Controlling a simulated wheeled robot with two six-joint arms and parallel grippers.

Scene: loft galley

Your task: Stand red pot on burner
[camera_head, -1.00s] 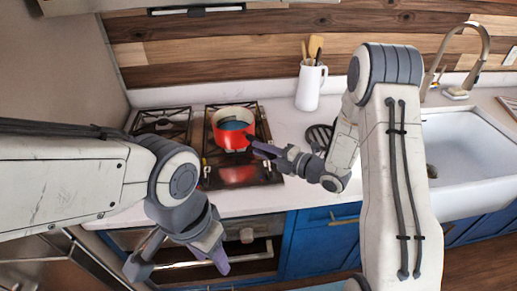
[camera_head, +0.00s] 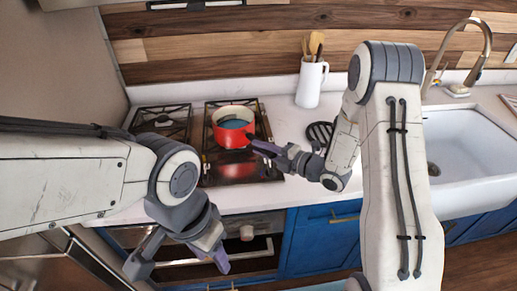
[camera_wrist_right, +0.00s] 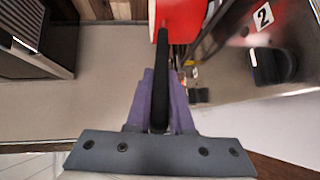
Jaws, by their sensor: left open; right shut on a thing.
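The red pot (camera_head: 232,138), with a blue-grey inside, is upright over the right-hand black burner grate (camera_head: 262,118) in the head view. I cannot tell whether its base touches the grate. My right gripper (camera_head: 264,148) is shut on the pot's black handle, at the pot's lower right. In the right wrist view the handle (camera_wrist_right: 164,50) runs between its purple fingers, with part of the red pot (camera_wrist_right: 178,12) at the top. My left gripper (camera_head: 182,262) is open and empty, low in front of the counter. The pot hides much of the grate under it.
A second burner grate (camera_head: 160,121) on the left is empty. A white jug with utensils (camera_head: 311,84) stands behind on the counter. A round black trivet (camera_head: 320,133) lies beside my right wrist. The white sink (camera_head: 465,150) is at the right.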

